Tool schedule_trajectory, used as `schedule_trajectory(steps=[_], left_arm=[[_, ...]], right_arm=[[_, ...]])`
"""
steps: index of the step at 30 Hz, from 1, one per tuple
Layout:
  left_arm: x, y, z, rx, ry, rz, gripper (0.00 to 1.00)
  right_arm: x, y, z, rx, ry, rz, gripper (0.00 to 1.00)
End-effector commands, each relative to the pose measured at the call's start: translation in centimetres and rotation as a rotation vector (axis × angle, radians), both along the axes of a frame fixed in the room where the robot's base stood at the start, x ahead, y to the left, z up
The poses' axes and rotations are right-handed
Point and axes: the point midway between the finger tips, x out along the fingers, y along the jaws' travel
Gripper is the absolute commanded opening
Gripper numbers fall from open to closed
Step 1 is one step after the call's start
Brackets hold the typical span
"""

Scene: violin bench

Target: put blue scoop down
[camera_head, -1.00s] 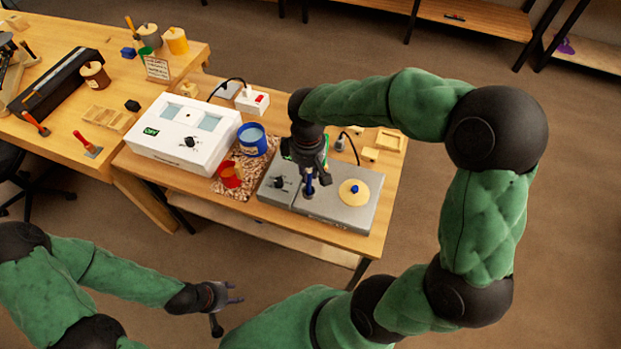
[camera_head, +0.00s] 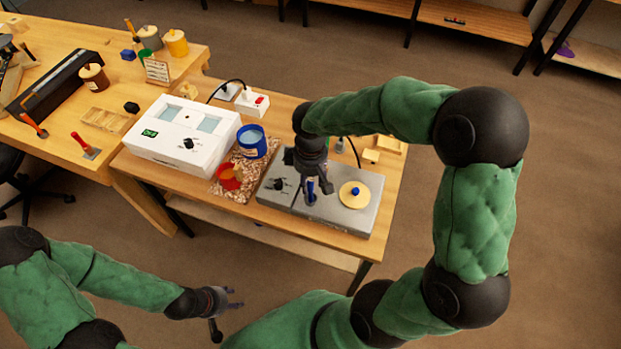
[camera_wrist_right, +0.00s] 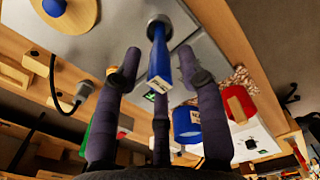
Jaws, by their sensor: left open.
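The blue scoop (camera_head: 310,194) is at the grey unit (camera_head: 345,212), left of a yellow disc with a blue knob (camera_head: 354,193). In the right wrist view its blue handle (camera_wrist_right: 159,65) rises from a round metal end (camera_wrist_right: 158,24) that appears to rest on the grey top. My right gripper (camera_head: 317,186) is over it; in the wrist view its fingers (camera_wrist_right: 158,75) are spread around the handle, with gaps on both sides. My left gripper (camera_head: 233,298) is open and empty, low in front of the bench.
A blue pot (camera_head: 252,141) and a red cup (camera_head: 229,177) stand on a speckled mat left of the grey unit. A white box (camera_head: 183,131) is further left. A white socket block (camera_head: 252,102) and small wooden pieces (camera_head: 371,156) lie behind.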

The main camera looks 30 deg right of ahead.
Motion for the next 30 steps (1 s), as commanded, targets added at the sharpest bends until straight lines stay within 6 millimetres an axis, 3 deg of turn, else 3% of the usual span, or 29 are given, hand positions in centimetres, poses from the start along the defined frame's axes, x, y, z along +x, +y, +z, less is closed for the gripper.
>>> schedule_trajectory(steps=[11, 24, 30], left_arm=[[0.0, 0.0, 0.4, 0.000, 0.000, 0.000, 0.45], [0.0, 0.0, 2.6, 0.000, 0.000, 0.000, 0.45], [0.0, 0.0, 3.2, 0.000, 0.000, 0.000, 0.45]], right_arm=[[0.0, 0.0, 0.7, 0.000, -0.001, 0.000, 0.42], [0.1, 0.0, 8.7, 0.000, -0.003, -0.001, 0.42], [0.0, 0.0, 11.4, 0.000, -0.001, 0.001, 0.42]])
